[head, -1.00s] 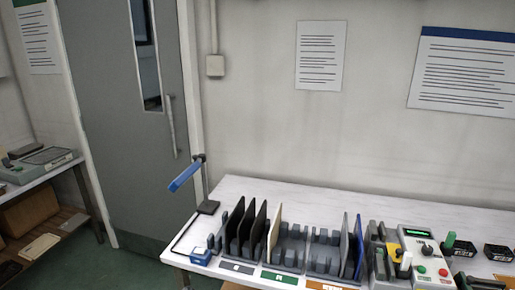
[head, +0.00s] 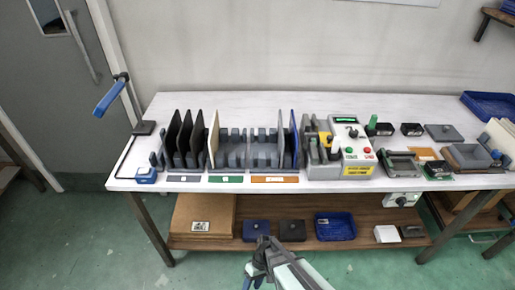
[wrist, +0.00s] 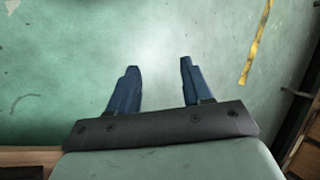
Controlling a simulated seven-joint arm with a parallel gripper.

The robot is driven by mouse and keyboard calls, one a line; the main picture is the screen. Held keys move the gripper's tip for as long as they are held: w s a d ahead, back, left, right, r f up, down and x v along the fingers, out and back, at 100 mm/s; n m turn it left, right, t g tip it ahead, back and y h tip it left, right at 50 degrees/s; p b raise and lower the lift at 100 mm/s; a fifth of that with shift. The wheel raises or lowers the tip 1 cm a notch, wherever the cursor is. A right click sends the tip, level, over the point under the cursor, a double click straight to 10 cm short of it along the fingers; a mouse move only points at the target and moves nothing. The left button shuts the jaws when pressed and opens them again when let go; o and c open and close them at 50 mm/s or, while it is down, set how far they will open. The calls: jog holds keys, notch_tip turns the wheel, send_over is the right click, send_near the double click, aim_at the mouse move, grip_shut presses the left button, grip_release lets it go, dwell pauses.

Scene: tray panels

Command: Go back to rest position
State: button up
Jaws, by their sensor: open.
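My gripper (wrist: 157,85) is open and empty in the wrist view, its two blue fingers apart over the green floor. In the head view my gripper (head: 255,280) is low at the bottom centre, in front of the table and below its top, touching nothing that I can see. The upright panels stand in a slotted rack (head: 235,153) on the table: several black panels (head: 184,140), a cream panel (head: 214,140) and a blue panel (head: 294,138).
The white table (head: 240,102) also bears a control box (head: 352,145) with buttons and a blue lamp (head: 110,97). A lower shelf (head: 205,243) holds a cardboard box (head: 205,218) and a blue bin (head: 335,226). Green floor (head: 110,250) is open at the front left.

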jog(key=s+d+m+h, duration=0.1)
jog(key=s+d+m, duration=0.2)
jog(key=s+d, duration=0.4)
jog(key=s+d+r+m+g+h, duration=0.1)
jog(key=s+d+m+h, duration=0.1)
jog(key=s+d, duration=0.5)
jog(key=d+m, duration=0.1)
jog(key=d, duration=0.4)
jog(key=shift+d+r+m, duration=0.3)
